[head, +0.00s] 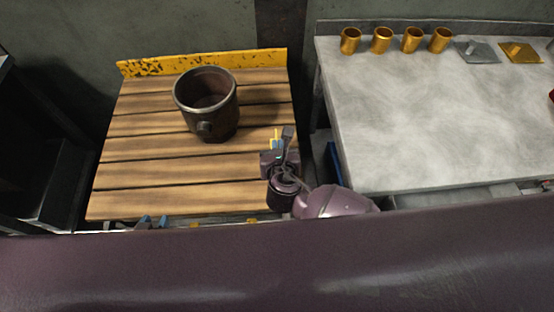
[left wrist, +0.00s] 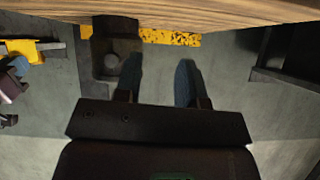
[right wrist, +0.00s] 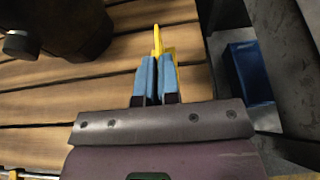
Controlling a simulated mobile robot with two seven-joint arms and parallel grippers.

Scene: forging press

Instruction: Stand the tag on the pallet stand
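The pallet stand (head: 130,190) has a slatted wooden top and a worn yellow back board. The yellow tag (right wrist: 158,42) is upright between the blue fingertips of my right gripper (right wrist: 157,78), over the stand's right side. The tag also shows as a small yellow strip in the head view (head: 276,134). My right gripper is shut on it. I cannot tell whether its lower edge touches the slats.
A dark metal pot (head: 207,105) stands on the pallet stand toward the back. A grey table (head: 430,120) to the right carries several brass cups (head: 381,40), a grey plate (head: 478,52) and a gold plate (head: 521,52). A blue bin (right wrist: 250,70) sits low in the gap between.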

